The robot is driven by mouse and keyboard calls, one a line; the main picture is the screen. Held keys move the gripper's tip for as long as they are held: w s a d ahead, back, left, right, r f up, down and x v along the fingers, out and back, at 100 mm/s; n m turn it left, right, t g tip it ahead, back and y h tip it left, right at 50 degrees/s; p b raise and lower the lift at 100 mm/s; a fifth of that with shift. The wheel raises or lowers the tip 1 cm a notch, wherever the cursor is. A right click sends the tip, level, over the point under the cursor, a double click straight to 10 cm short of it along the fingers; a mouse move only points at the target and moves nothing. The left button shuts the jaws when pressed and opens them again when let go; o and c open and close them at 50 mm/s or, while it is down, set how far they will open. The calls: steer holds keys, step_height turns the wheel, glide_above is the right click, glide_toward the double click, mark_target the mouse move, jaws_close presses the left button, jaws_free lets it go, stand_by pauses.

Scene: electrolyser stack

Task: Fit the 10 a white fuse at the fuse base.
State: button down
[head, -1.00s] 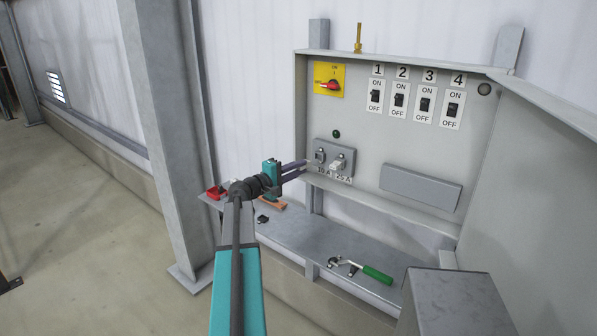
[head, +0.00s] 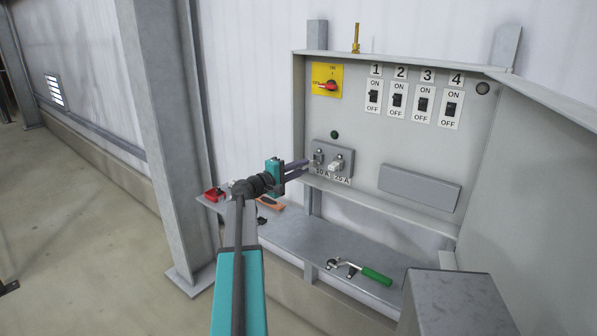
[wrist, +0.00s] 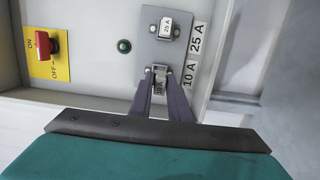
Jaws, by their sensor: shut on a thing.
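The grey fuse base (head: 347,153) is a plate on the cabinet's back panel, also in the wrist view (wrist: 155,42). Its 25 A place holds a white fuse (wrist: 167,27) marked 25 A, seen too in the head view (head: 336,164). My gripper (head: 307,167) reaches to the 10 A place, and in the wrist view its two dark fingers (wrist: 159,88) are shut on a small pale fuse (wrist: 159,87) at that place. The fingers hide much of it. I cannot tell how deep it sits.
A yellow plate with a red rotary switch (head: 330,86) and several numbered breakers (head: 398,96) are on the panel. Below, the grey shelf (head: 300,238) holds a green-handled tool (head: 375,276), a red item (head: 214,194) and an orange-brown item (head: 270,203). A side wall (head: 540,160) bounds the right.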

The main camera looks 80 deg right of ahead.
steer(key=shift+b+x, duration=0.55)
steer(key=shift+x, duration=1.05)
steer(key=shift+w+d, duration=0.15)
steer(key=shift+w, duration=0.05)
steer(key=shift+b, duration=1.1)
stand_by(0.8)
steer(key=shift+b+x, duration=0.3)
steer(key=shift+x, duration=0.95)
stand_by(0.7)
steer(key=shift+w+d, duration=0.1)
steer(key=shift+w, duration=0.1)
steer(key=c, duration=1.6)
jaws_free()
steer(key=b+v, duration=0.3)
steer(key=v, duration=1)
steer(key=shift+w+a, duration=0.2)
steer(key=shift+a, duration=0.15)
